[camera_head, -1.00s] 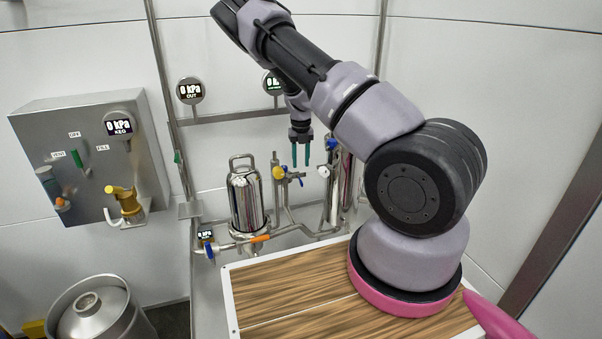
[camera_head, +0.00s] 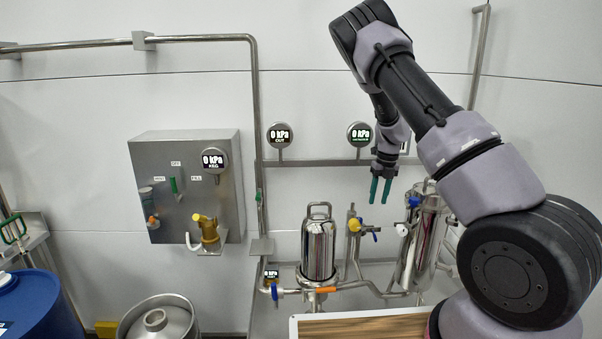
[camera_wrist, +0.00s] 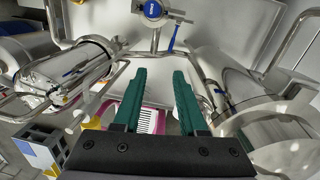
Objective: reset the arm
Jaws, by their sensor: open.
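My gripper (camera_head: 381,190) has two teal fingers that point down, apart and empty. In the head view it hangs in front of the back wall, right of the yellow-handled valve and above the pipework. My arm is folded, with its elbow high at the top and its shoulder at the lower right. In the wrist view my gripper (camera_wrist: 160,80) shows both green fingers parallel with a clear gap and nothing between them. A blue-faced gauge (camera_wrist: 153,10) is seen beyond the fingertips.
A steel filter housing (camera_head: 319,250) and a steel cylinder (camera_head: 418,245) stand on the pipework. A yellow-handled valve (camera_head: 355,225) is between them. A control box (camera_head: 150,205), a keg (camera_head: 158,322) and a blue drum (camera_head: 38,305) are on the left. Bare wall lies above the gauges.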

